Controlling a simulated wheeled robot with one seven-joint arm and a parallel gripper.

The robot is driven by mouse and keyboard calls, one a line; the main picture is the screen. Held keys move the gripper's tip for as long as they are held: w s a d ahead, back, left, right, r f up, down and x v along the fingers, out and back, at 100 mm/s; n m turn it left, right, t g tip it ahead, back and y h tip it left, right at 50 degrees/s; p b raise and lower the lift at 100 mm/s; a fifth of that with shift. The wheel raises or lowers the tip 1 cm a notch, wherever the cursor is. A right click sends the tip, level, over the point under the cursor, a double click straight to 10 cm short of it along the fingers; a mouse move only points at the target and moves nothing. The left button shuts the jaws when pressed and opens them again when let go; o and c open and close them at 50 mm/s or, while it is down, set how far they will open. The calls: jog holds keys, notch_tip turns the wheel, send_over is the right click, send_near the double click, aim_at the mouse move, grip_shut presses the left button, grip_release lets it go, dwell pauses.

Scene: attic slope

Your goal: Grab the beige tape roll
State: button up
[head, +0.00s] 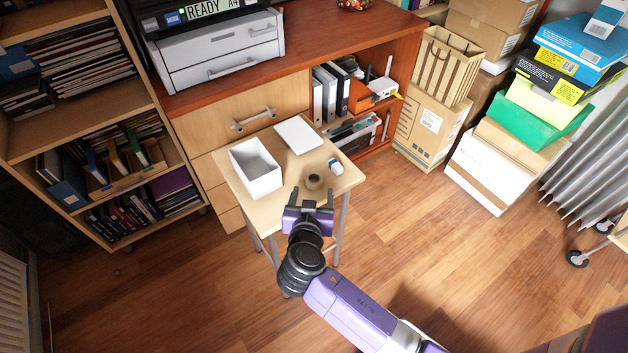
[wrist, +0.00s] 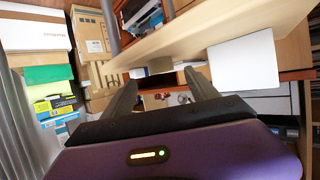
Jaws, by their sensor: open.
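The beige tape roll (head: 314,181) sits on the small light-wood table (head: 284,203), near its front edge in the head view. It looks brownish with a dark centre. My gripper (head: 312,195) is open and empty. Its fingertips are just in front of the roll in the head view, one to each side; I cannot tell their height above the tabletop.
A white open box (head: 256,168) stands left of the roll, and a flat white item (head: 298,134) lies behind. A small white-and-blue object (head: 335,166) is close by at the right. A cabinet (head: 205,131) backs the table. Open floor (head: 420,215) lies to the right.

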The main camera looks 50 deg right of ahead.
aim_at(314, 184)
jog(key=x, duration=0.5)
jog(key=shift+w+d+f+p, duration=0.1)
jog(key=shift+w+d+p, duration=0.15)
jog(key=shift+w+p, duration=0.1)
jog(key=shift+c, duration=0.5)
jog(key=c, duration=1.3)
jog(key=shift+c, duration=0.2)
